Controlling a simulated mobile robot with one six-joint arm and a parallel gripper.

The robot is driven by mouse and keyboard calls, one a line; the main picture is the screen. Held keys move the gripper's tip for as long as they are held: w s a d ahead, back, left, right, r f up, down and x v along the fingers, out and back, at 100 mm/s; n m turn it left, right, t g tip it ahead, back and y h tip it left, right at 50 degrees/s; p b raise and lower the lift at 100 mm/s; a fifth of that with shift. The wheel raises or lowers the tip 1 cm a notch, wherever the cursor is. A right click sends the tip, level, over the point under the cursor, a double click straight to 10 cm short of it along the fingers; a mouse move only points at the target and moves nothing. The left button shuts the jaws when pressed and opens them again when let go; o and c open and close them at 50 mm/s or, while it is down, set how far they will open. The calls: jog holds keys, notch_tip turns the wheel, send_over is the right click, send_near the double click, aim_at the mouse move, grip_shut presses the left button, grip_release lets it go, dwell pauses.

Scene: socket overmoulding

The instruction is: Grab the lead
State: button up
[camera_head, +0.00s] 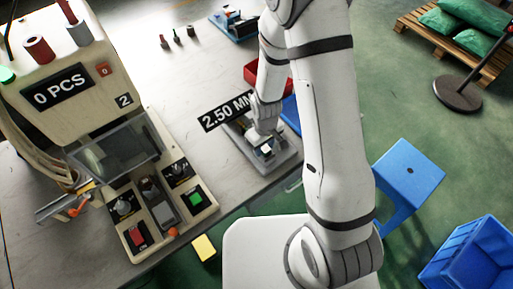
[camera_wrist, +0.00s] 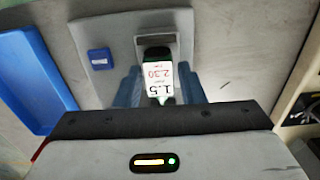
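In the wrist view, the two blue-grey fingers of my gripper (camera_wrist: 160,92) stand apart, one on each side of a small dark green piece with a white printed label (camera_wrist: 158,78). I see narrow gaps between the fingers and the label. The piece sits at a grey fixture (camera_wrist: 182,22). In the head view, my gripper (camera_head: 265,141) is low over the same grey fixture (camera_head: 285,160) on the bench, and my arm hides part of it. No cable is clearly visible, so I cannot tell whether the labelled piece is the lead.
A sign reading 2.50 MM (camera_head: 226,110) stands behind the fixture. A moulding machine (camera_head: 65,85) with a control panel is at left. A red bin (camera_head: 262,73) and a blue bin (camera_wrist: 32,70) are near the fixture. A blue stool (camera_head: 408,170) stands at right.

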grip_shut()
